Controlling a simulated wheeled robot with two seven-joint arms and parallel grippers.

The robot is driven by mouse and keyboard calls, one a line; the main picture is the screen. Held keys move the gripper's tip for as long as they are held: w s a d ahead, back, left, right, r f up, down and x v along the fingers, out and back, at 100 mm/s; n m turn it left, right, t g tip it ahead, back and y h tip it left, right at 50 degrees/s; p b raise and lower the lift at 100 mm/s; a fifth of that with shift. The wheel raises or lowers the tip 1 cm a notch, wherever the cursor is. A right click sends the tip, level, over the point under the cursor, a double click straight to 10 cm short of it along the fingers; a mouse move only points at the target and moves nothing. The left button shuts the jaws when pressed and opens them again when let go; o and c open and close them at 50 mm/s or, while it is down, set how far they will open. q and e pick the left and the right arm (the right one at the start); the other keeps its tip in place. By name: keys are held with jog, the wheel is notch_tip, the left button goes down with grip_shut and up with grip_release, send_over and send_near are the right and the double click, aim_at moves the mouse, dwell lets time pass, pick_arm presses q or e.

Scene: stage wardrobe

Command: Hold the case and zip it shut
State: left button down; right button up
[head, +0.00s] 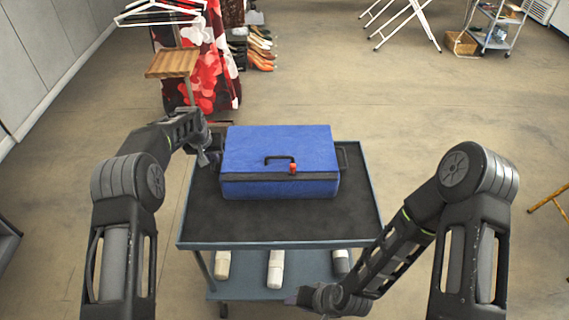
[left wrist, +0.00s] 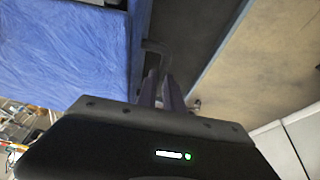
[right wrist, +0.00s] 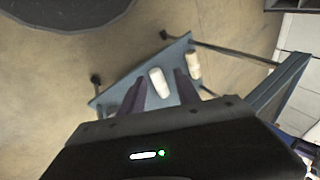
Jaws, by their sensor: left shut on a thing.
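The blue case (head: 280,148) lies on the black top of a cart, its lid looking down flat. A dark band runs along its front, with a red zip pull (head: 293,168) near the middle and a black handle (head: 268,160) beside it. My left gripper (head: 207,158) is at the case's left end. In the left wrist view its fingers (left wrist: 159,82) are close together on a dark side handle (left wrist: 158,47) next to the blue wall (left wrist: 65,45). My right gripper (head: 296,298) is low in front of the cart, with fingers (right wrist: 158,92) apart and nothing between them.
The cart top (head: 250,225) is bare in front of the case. Its lower shelf (head: 310,283) carries several pale rolls (head: 275,268).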

jog(key=w+a+r+m+t, duration=0.1)
jog(key=w+a+r+t, duration=0.1)
jog(key=w+r, duration=0.1)
jog(key=w+a+r+m+t+y, duration=0.1)
jog(key=w+r+t, duration=0.1)
jog(key=w+r, duration=0.2)
jog(key=w+a+r+m+t, duration=0.1)
jog(key=w+a+r+t, duration=0.1)
jog(key=w+r, duration=0.2)
jog(key=shift+w+a+r+y, duration=0.2)
jog(key=shift+w+a+y, duration=0.15)
jog(key=shift+w, duration=0.25)
jog(key=w+r+m+t, duration=0.1)
jog(key=w+r+t, duration=0.45)
jog(key=r, duration=0.35)
jog(key=n+t+y, duration=0.1)
jog(key=n+y, duration=0.1)
jog(key=n, duration=1)
send_near(294, 168)
jog(key=shift+s+d+f, duration=0.1)
jog(key=shift+s+d, duration=0.15)
jog(key=shift+s, duration=0.25)
jog(key=x, duration=1.2)
jog(key=shift+c, duration=0.5)
